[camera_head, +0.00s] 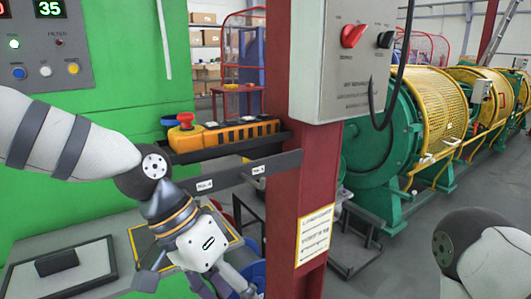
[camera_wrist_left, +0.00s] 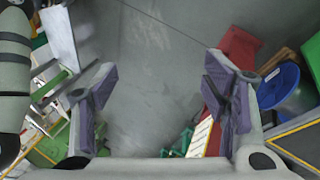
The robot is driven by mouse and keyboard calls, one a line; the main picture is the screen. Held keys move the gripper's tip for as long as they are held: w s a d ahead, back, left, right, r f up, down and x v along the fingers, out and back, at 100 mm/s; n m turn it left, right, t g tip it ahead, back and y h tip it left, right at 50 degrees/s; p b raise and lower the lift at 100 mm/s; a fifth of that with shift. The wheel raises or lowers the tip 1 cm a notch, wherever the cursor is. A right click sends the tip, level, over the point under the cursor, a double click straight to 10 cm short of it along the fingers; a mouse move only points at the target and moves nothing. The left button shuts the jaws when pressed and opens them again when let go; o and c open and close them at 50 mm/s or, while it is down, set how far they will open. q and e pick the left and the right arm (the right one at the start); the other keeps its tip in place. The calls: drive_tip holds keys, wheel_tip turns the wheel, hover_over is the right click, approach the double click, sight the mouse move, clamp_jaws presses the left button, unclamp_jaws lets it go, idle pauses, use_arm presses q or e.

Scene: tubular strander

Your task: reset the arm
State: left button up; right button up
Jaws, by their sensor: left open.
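My left arm (camera_head: 70,145) comes in from the left in the head view, in front of the green cabinet. My left gripper (camera_head: 205,282) points downward beside the red column, and its fingertips are partly cut off by the lower edge. Part of my right arm (camera_head: 485,250) shows at the lower right of the head view. My right gripper is outside both views.
A red column (camera_head: 300,190) stands close to my left gripper's right. It carries a grey switch box (camera_head: 345,60). A yellow pendant (camera_head: 228,134) with a red button lies on a dark holder. The green and yellow strander (camera_head: 445,110) stands at right. Grey floor (camera_head: 410,220) lies before it.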

use_arm(q)
drive_tip(key=s+a+f+n+y, duration=0.1)
drive_tip(key=s+a+f+n, duration=0.2)
drive_tip(key=s+f, duration=0.6)
drive_tip(key=s+a+f+n, duration=0.2)
drive_tip(key=s+f, duration=0.3)
drive_tip(key=f, duration=0.8)
drive_tip(key=s+a+f+n+y, duration=0.1)
drive_tip(key=s+a+f+y, duration=0.1)
drive_tip(key=s+a, duration=0.4)
drive_tip(key=s+a+f+n+y, duration=0.1)
drive_tip(key=s+a+f+y, duration=0.1)
drive_tip(key=s+a+f, duration=0.2)
drive_tip(key=s+a, duration=0.2)
drive_tip(key=s, duration=0.1)
drive_tip(key=shift+s+a+n, duration=0.15)
drive_tip(key=shift+a+n, duration=0.15)
drive_tip(key=shift+f, duration=0.1)
